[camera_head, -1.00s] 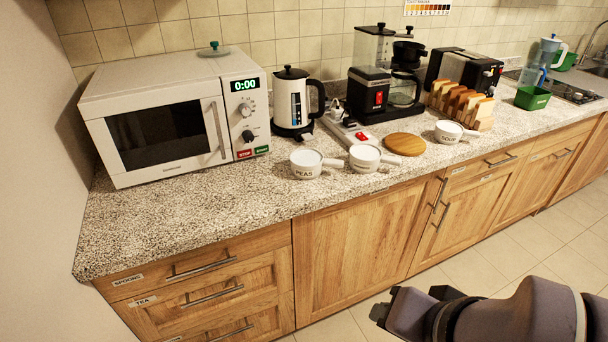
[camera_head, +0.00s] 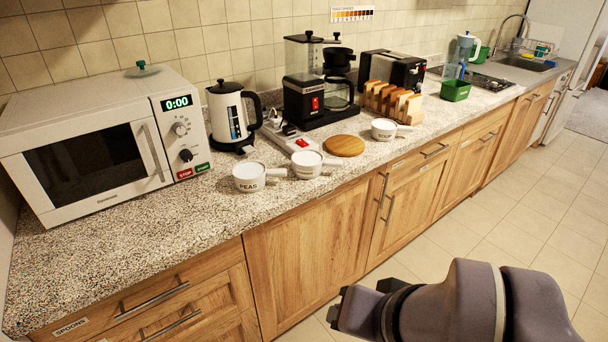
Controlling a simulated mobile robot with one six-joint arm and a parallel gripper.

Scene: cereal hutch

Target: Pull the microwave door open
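The white microwave (camera_head: 98,142) stands at the left end of the counter. Its door (camera_head: 88,166) is shut, with a dark window and an upright silver handle (camera_head: 152,152) on its right side. The panel beside it shows a green 0:00, two knobs and red and green buttons. My gripper (camera_head: 342,308) is low at the bottom of the view, in front of the cabinets, far to the right of and below the microwave. Its dark fingers point left. The view does not show whether they are apart, and nothing is seen in them.
On the speckled counter (camera_head: 120,245), a kettle (camera_head: 232,118), a PEAS bowl (camera_head: 250,177), another white bowl (camera_head: 307,164) and a round wooden board (camera_head: 344,146) stand right of the microwave. A coffee maker (camera_head: 318,85) is behind. The counter before the microwave is clear.

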